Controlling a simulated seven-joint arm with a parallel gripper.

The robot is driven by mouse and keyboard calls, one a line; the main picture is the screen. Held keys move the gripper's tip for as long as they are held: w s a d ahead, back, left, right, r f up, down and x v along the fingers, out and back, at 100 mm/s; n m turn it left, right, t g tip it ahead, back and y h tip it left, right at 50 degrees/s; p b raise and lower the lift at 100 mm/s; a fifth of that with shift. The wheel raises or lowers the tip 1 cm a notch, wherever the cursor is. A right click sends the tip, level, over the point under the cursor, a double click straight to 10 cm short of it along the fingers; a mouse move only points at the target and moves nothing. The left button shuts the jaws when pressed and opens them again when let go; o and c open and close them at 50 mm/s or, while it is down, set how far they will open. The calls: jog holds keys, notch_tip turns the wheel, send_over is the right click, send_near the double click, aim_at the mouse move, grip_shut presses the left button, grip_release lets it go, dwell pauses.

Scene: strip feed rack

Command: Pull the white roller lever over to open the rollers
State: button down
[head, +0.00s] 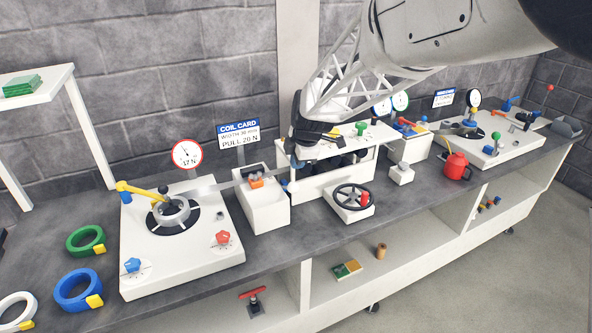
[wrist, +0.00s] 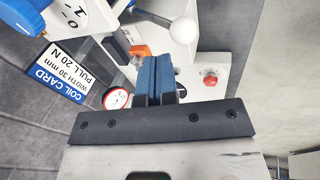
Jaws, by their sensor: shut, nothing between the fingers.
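The white roller lever shows in the wrist view as a dark rod ending in a white ball knob (wrist: 183,30). The knob lies just beyond and to the right of my fingertips, with a visible gap in the picture; the depth between them is hard to judge. My gripper (wrist: 156,60) is shut, its two blue fingers together and empty. In the head view my gripper (head: 291,160) hangs at the left end of the white roller housing (head: 322,187), where dark rollers partly show.
A white box with an orange clip (head: 256,182) stands left of the housing, below the coil card sign (head: 238,135). A black handwheel (head: 353,197) sits in front. A strip reel (head: 172,212) is at left, and a red can (head: 457,167) at right.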

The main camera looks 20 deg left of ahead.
jog(key=s+d+r, duration=0.3)
jog(key=d+r, duration=0.1)
jog(key=r, duration=0.2)
jog(key=shift+s+r, duration=0.2)
jog(key=shift+r, duration=0.1)
dwell(0.5)
jog(key=shift+d, duration=0.1)
jog(key=s+d+r+m, duration=0.2)
jog(key=s+d+m, duration=0.2)
jog(key=d, duration=0.4)
jog(key=s+d+r+m+h, duration=0.1)
jog(key=s+d+m, duration=0.25)
jog(key=d, duration=0.45)
jog(key=s+d+r+m, duration=0.2)
jog(key=s+d+m, duration=0.2)
jog(key=d, duration=0.3)
jog(key=s+d+f+m+h, duration=0.1)
jog(key=s+d+f+m, duration=0.1)
jog(key=s+d+m, duration=0.5)
jog(key=s+d+f+m+h, duration=0.1)
jog(key=s+d+f+m, duration=0.1)
jog(key=s+d+m, duration=0.5)
jog(key=shift+s+d+t, duration=0.3)
jog(key=shift+s+d, duration=0.9)
jog(key=shift+s, duration=1.65)
